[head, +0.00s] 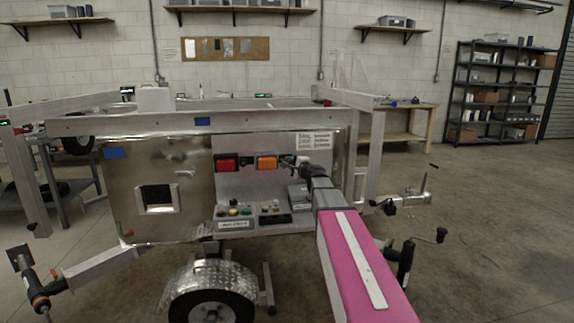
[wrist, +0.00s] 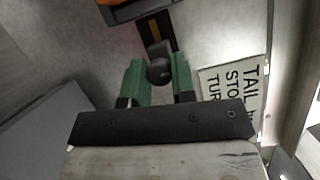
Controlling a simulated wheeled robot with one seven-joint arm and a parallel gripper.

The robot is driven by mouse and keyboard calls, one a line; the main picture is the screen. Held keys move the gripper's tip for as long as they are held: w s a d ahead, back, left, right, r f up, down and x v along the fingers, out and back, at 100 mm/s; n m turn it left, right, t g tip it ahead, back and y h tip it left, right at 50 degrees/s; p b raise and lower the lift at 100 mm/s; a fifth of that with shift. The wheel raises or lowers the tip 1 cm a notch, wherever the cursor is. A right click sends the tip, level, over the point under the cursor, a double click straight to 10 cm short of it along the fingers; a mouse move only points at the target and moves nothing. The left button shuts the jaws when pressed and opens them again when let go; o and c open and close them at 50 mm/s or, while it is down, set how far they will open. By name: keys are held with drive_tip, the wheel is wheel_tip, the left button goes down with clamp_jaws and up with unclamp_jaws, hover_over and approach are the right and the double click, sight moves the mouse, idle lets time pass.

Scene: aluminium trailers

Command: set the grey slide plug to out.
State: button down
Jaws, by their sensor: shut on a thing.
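The grey slide plug (wrist: 159,72) shows in the wrist view as a dark grey rounded knob between the green fingers of my gripper (wrist: 159,62). My gripper is shut on it. Beyond the knob is a dark plate (wrist: 155,28) with an orange-brown strip. In the head view my gripper (head: 301,165) is at the trailer's panel, just right of the orange lamp, and the plug is too small or covered there to make out. How far the plug stands out cannot be told.
The panel (head: 235,180) carries a red lamp (head: 227,163), an orange lamp (head: 266,163) and a box with coloured buttons (head: 234,213). A printed sign (wrist: 235,90) lies close to the right of my gripper. The trailer wheel (head: 212,305) and fender stand below.

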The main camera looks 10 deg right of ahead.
drive_tip(key=shift+d, duration=0.15)
drive_tip(key=c, duration=0.9)
unclamp_jaws()
drive_tip(key=shift+d, duration=0.1)
drive_tip(key=shift+c, duration=0.2)
drive_tip(key=shift+s, duration=0.1)
drive_tip(key=v, duration=1)
drive_tip(key=shift+s, duration=0.3)
drive_tip(key=shift+d+f, duration=0.1)
